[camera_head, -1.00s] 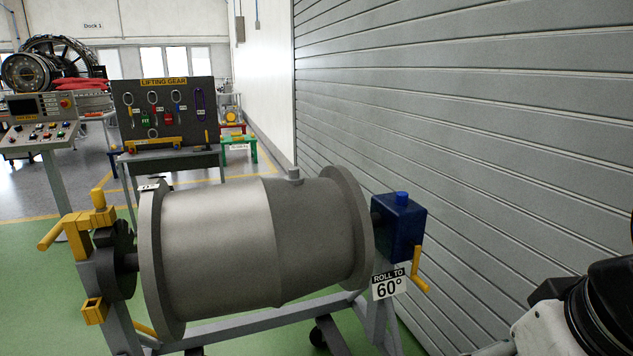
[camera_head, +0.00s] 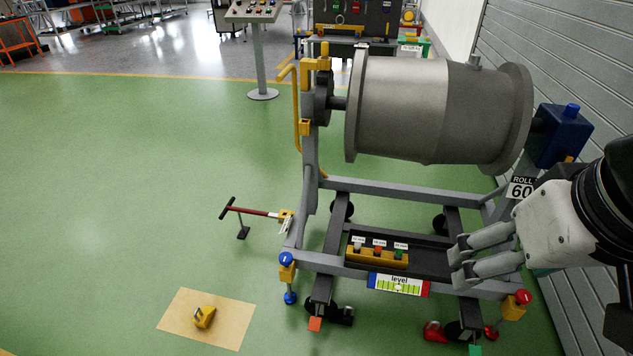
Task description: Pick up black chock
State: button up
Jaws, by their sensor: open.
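A small black block that looks like the black chock (camera_head: 342,316) sits on the green floor by the dark front-left caster of the grey stand, beside a small orange square. Its outline blends into the dark wheel. My gripper (camera_head: 459,263) is at the right, with two grey fingers apart and nothing between them. It shows in front of the right part of the stand's lower frame, above and to the right of the black chock, and clearly apart from it. A red chock (camera_head: 434,331) lies by the front-right caster.
The stand (camera_head: 345,186) carries a large grey cylinder (camera_head: 420,108). A tray with a yellow block (camera_head: 378,256) sits in its lower frame. A red-handled bar (camera_head: 248,210) projects left. A yellow object (camera_head: 204,316) lies on a tan mat. Green floor at left is clear.

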aim_at(343, 315)
jog(key=k+u, duration=0.15)
jog(key=i+j+z, duration=0.1)
jog(key=j, duration=0.3)
jog(key=i+j, duration=0.3)
jog(key=i+j+z, duration=0.15)
jog(key=j, duration=0.35)
jog(key=i+j+z, duration=0.1)
jog(key=j, duration=0.3)
jog(key=i+j, duration=0.25)
jog(key=j, duration=0.2)
jog(key=i+j+z, duration=0.15)
jog(key=j, duration=0.3)
jog(key=i+j, duration=0.15)
jog(key=j, duration=0.3)
jog(key=i+j+z, duration=0.15)
jog(key=j, duration=0.3)
